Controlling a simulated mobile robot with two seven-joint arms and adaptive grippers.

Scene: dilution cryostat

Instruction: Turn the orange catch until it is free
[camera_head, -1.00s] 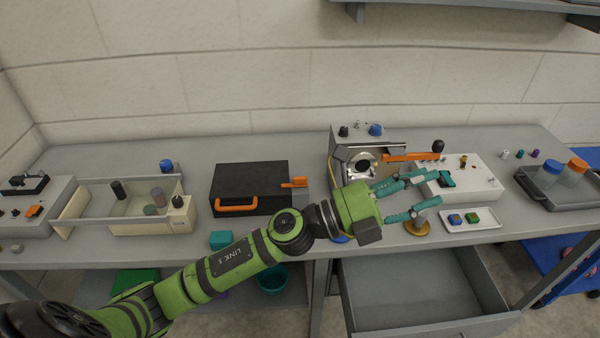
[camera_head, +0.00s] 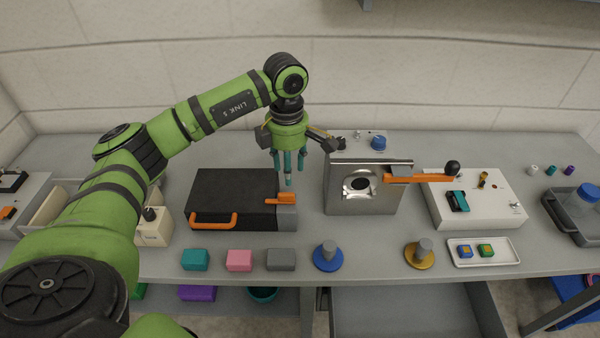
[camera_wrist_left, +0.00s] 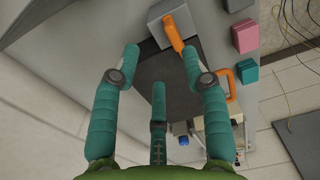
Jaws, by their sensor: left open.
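The orange catch (camera_head: 281,198) sits on a grey block (camera_head: 287,217) at the right end of a black case (camera_head: 232,190). It points left, toward the case. In the left wrist view the catch (camera_wrist_left: 173,32) shows beyond the fingertips, on its grey block. My left gripper (camera_head: 288,168) points down with its three fingers spread, above and behind the catch. It is open and empty, and the fingers look apart from the catch. My right gripper is in neither view.
A metal box (camera_head: 365,200) with an orange lever (camera_head: 420,178) stands to the right of the case. The case has an orange handle (camera_head: 213,221) in front. Teal (camera_head: 195,260), pink (camera_head: 239,260) and grey (camera_head: 281,260) blocks line the front edge. An open drawer (camera_head: 410,310) is below.

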